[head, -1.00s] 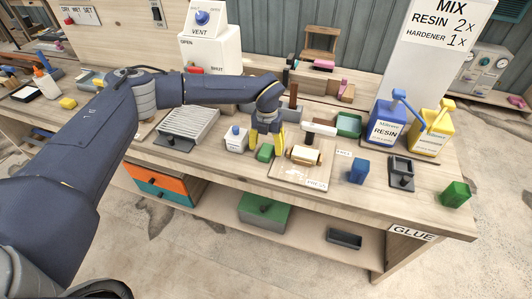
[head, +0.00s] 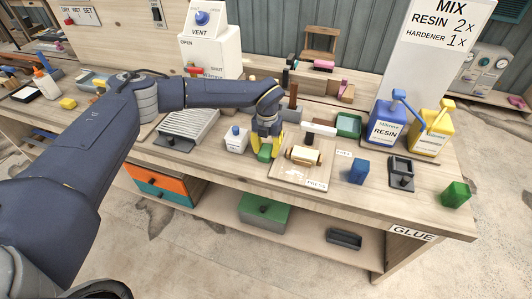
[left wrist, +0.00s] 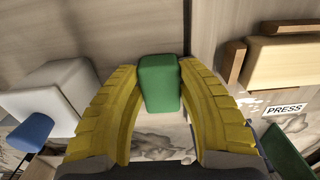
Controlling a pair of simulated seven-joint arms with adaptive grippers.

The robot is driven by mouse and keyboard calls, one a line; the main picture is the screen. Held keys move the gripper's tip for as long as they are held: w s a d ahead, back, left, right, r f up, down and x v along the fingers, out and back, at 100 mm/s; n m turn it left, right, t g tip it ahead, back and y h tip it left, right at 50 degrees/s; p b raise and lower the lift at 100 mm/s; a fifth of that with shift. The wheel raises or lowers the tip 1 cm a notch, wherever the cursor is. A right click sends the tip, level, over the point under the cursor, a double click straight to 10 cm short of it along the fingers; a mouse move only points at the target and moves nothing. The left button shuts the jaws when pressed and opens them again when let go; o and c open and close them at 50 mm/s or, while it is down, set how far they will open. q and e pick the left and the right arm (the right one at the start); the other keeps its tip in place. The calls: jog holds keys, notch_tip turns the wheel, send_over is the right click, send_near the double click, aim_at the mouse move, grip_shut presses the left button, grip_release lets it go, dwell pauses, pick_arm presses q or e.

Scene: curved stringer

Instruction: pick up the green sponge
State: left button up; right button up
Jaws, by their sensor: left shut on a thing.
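The green sponge (head: 265,152) is a small green block near the front of the workbench, between a white bottle and the wooden press board. My left gripper (head: 266,145) reaches down over it with its yellow fingers on either side. In the left wrist view the sponge (left wrist: 160,84) sits between the two curved yellow fingers (left wrist: 160,105), which are shut on it. Whether its underside touches the bench is hard to tell. My right gripper is not in view.
A white bottle with a blue cap (head: 236,139) stands close left of the gripper. The press board (head: 288,172) with a wooden roller (head: 305,155) lies close right. A blue block (head: 358,171) and another green block (head: 455,194) stand farther right. The bench's front edge is near.

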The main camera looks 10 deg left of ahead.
aim_at(267, 148)
pick_arm(q)
notch_tip(267, 148, up, 20)
dwell(0.9)
jog(key=shift+o, duration=1.1)
jog(key=c, duration=0.4)
